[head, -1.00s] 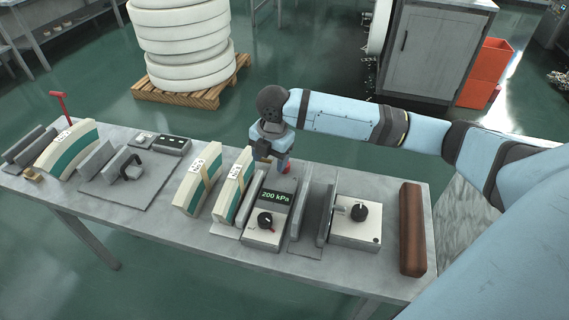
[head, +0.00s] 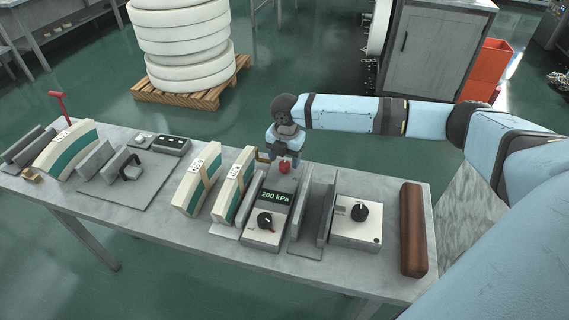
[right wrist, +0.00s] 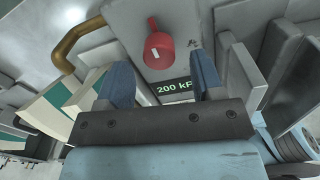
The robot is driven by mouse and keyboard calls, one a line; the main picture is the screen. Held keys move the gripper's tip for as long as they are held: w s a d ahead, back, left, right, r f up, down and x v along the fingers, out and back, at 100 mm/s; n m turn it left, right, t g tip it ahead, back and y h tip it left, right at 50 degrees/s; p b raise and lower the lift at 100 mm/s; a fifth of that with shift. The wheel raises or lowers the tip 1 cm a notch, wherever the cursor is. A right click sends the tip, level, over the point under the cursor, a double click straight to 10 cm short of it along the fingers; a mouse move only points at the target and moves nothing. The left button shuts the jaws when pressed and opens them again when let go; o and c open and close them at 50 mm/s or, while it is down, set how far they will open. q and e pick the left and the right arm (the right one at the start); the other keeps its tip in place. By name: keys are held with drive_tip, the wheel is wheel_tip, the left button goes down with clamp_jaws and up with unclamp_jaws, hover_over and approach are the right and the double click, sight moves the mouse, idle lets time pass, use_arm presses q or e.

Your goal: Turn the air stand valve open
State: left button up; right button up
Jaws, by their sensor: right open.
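The air stand (head: 263,233) is a pale box on the bench with a black dial and a display reading 200 kPa. Its red valve (head: 285,167) is at the far end, behind the display. It also shows in the right wrist view (right wrist: 158,48), with a small white mark on it. My right gripper (head: 287,152) is open just above the valve. In the right wrist view my right gripper (right wrist: 165,72) has its two blue fingers apart, with the valve ahead between them and nothing held. My left gripper is in neither view.
A bent brass pipe (right wrist: 72,45) is close to the left finger. Grey upright plates (head: 325,212) and a second knob box (head: 357,222) stand to the right. Curved cream-and-green pieces (head: 232,186) stand to the left. A brown bar (head: 412,228) lies near the bench's right end.

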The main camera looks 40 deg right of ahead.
drive_tip(key=shift+f, duration=1.3)
